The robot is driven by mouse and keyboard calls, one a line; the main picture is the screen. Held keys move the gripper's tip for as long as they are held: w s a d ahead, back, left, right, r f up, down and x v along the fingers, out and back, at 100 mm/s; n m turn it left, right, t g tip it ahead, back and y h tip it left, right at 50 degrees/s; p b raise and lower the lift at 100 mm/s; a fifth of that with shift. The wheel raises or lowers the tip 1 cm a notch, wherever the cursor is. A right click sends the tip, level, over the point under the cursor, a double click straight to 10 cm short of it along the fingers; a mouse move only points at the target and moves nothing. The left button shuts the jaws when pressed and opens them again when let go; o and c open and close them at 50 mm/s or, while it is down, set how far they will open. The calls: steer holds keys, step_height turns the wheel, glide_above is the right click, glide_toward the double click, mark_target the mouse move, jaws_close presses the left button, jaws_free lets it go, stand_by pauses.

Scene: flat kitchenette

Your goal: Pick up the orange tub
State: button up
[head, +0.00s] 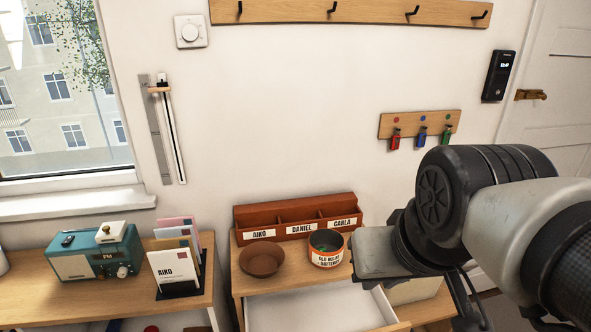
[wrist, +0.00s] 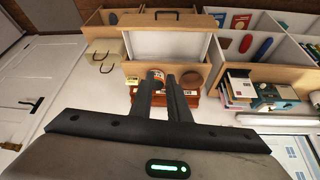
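The orange tub (head: 326,257) is a short round pot with a dark inside and a white label that mentions batteries. It stands on the wooden cabinet top, in front of the brown letter organizer and right of a brown bowl. In the wrist view the tub (wrist: 152,75) shows small and partly hidden behind a finger. My gripper (wrist: 160,79) is open and empty, its two dark fingers apart and pointing toward the tub from a distance. In the head view my wrist is right of the tub, and the fingers cannot be made out.
The organizer (head: 295,216) has compartments labelled AIKO, DANIEL and CARLA. The brown bowl (head: 262,260) sits close to the tub. An open white drawer (head: 315,309) juts out below. A teal radio (head: 95,255) and card holder (head: 176,270) are at left. A wall stands behind.

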mark_target(326, 242)
steer(key=shift+o, duration=0.3)
